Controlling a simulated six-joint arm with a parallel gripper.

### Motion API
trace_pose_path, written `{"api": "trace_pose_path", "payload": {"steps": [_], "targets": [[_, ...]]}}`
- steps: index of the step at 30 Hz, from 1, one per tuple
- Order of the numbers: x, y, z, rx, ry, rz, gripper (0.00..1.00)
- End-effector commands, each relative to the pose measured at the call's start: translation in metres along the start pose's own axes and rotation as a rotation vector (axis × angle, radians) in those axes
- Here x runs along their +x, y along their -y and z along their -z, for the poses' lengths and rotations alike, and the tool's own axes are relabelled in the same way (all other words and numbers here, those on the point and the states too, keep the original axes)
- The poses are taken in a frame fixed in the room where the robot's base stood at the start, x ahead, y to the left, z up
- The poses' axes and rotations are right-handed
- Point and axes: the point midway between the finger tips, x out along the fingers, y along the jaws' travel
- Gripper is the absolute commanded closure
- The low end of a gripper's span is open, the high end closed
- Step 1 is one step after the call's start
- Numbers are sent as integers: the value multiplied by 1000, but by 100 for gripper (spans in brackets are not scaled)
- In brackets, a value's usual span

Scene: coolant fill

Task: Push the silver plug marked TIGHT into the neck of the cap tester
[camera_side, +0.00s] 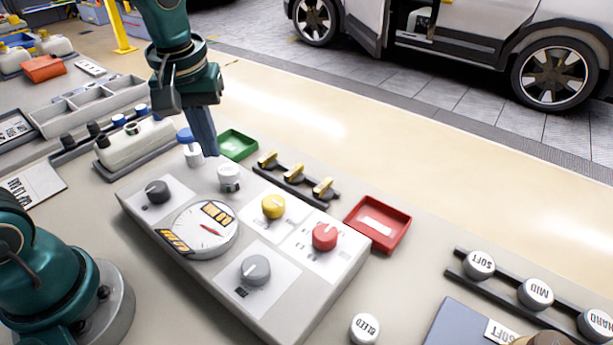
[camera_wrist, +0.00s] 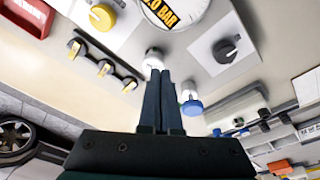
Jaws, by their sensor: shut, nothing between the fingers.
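The cap tester (camera_side: 320,300) is a light grey console with a round gauge (camera_side: 203,230), whose rim also shows in the wrist view (camera_wrist: 172,8). A silver-white round piece (camera_side: 228,176) stands at its far edge; in the wrist view it is just beyond my fingertips (camera_wrist: 153,57). I cannot tell whether it is the bare neck or a plug in the neck, and no TIGHT mark is readable. My gripper (camera_side: 210,153) is shut and empty, pointing down just behind and left of that piece. In the wrist view its two fingers (camera_wrist: 160,75) lie together.
A blue-topped white piece (camera_side: 187,137) stands close left of my fingers. A green tray (camera_side: 238,146), yellow-handled pieces on a rail (camera_side: 294,173) and a red tray (camera_side: 379,221) line the far side. Knobs (camera_side: 324,236) rise from the console. A BLEED piece (camera_side: 365,328) stands in front.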

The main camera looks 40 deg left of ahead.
Motion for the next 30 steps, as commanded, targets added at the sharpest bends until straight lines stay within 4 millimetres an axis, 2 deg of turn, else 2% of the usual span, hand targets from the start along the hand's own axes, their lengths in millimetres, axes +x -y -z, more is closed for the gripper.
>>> {"api": "trace_pose_path", "payload": {"steps": [6, 13, 20, 30], "targets": [[-15, -9, 14, -178, 116, 30, 100], [-17, -14, 28, -242, 157, 32, 100], [0, -12, 27, -249, 167, 42, 100], [37, -11, 21, -247, 165, 41, 100]]}}
